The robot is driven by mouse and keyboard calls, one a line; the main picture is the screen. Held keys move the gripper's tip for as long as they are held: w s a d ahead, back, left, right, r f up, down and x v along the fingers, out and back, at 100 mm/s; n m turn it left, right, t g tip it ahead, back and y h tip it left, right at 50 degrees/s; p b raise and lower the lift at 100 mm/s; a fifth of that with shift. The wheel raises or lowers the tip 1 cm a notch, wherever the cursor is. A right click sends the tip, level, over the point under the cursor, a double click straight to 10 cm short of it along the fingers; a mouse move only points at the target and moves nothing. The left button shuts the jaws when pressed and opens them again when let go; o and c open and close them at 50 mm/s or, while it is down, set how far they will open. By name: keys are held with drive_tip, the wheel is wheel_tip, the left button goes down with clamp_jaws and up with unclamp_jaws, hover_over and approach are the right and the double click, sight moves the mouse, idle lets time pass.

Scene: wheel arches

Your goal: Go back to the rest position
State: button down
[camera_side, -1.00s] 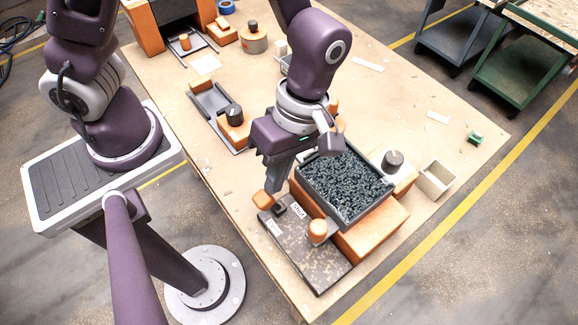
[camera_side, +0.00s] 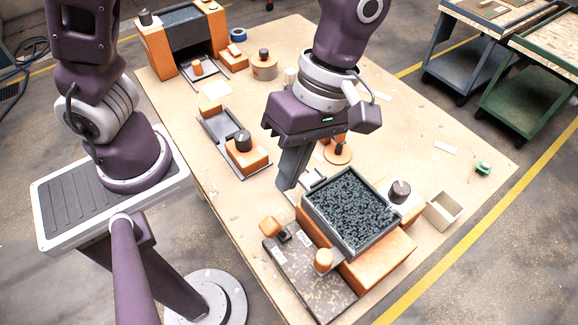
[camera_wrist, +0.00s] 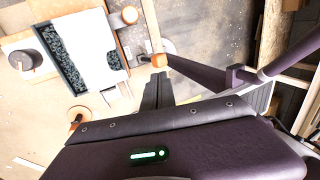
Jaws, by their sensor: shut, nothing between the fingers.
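My gripper (camera_side: 290,180) is shut and empty. In the side view it hangs above the table, left of and above the orange block with a dark tray of dark granules (camera_side: 350,212). Its closed fingers also show in the wrist view (camera_wrist: 157,88). The wrist view shows part of the granule tray (camera_wrist: 66,65) and an orange knob (camera_wrist: 159,61) near the fingertips.
A grey tray with an orange block and black knob (camera_side: 242,142) sits left of my gripper. An orange arch (camera_side: 165,50) stands at the far left. A pale open box (camera_side: 443,210) is at the right. The table's right side is mostly clear. Carts (camera_side: 490,45) stand beyond.

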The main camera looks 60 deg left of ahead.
drive_tip(key=s+a+r+m+t, duration=0.4)
drive_tip(key=a+r+m+t, duration=0.5)
drive_tip(key=a+r+m, duration=0.3)
drive_tip(key=a+m, duration=0.3)
drive_tip(key=m, duration=0.3)
drive_tip(key=shift+a+r, duration=0.15)
drive_tip(key=shift+w, duration=0.1)
